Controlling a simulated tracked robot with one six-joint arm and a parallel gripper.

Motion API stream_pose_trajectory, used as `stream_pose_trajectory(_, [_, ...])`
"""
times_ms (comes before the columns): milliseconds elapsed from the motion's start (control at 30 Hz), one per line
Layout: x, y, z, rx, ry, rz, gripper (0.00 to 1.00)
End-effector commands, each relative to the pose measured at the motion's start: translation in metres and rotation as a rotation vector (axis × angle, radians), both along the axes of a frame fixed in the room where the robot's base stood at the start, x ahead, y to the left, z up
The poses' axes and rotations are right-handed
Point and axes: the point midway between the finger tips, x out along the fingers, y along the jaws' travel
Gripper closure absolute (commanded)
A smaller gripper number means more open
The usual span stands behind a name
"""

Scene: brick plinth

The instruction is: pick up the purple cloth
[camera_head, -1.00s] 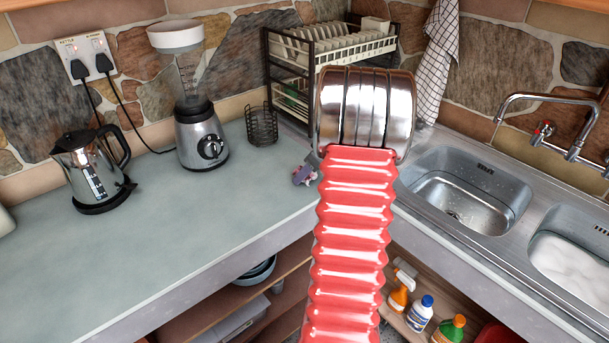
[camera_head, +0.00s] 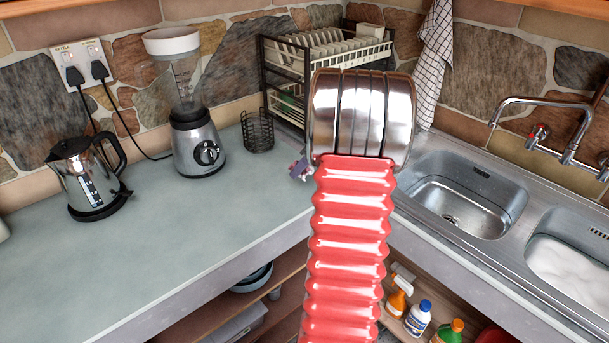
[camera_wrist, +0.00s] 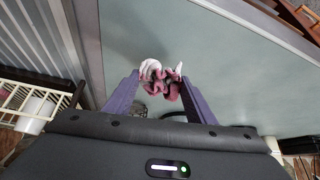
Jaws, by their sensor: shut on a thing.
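The purple cloth (camera_wrist: 172,88) is a crumpled, pinkish-purple piece with white parts in the wrist view. It sits between the two purple fingers of my gripper (camera_wrist: 160,79), which is shut on it near the fingertips. The grey-green worktop lies behind it; I cannot tell how large any gap is. In the head view my red ribbed arm and shiny metal wrist hide most of the gripper. Only a small purple patch shows at the wrist's left edge, and I cannot tell finger from cloth there.
On the worktop (camera_head: 150,240) stand a kettle (camera_head: 88,180), a blender (camera_head: 196,145) and a wire holder (camera_head: 257,131). A dish rack (camera_head: 325,45) is behind my wrist. A sink (camera_head: 455,195) lies right. The worktop's front left is clear.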

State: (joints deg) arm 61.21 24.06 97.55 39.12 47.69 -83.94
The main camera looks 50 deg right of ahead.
Motion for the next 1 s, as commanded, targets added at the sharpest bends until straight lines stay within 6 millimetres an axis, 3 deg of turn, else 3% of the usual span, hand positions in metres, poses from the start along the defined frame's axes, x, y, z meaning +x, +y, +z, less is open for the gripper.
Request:
stream_pose_trajectory(133, [0.0, -0.001, 0.029, -0.004, -0.002, 0.001, 0.74])
stream_pose_trajectory(333, [0.0, 0.0, 0.052, -0.001, 0.0, 0.0, 0.74])
stream_pose_trajectory(933, [0.0, 0.0, 0.057, 0.0, 0.0, 0.0, 0.74])
stream_pose_trajectory(967, [0.0, 0.0, 0.057, 0.0, 0.0, 0.0, 0.52])
stream_pose_trajectory(1000, [0.0, 0.0, 0.057, 0.0, 0.0, 0.0, 0.54])
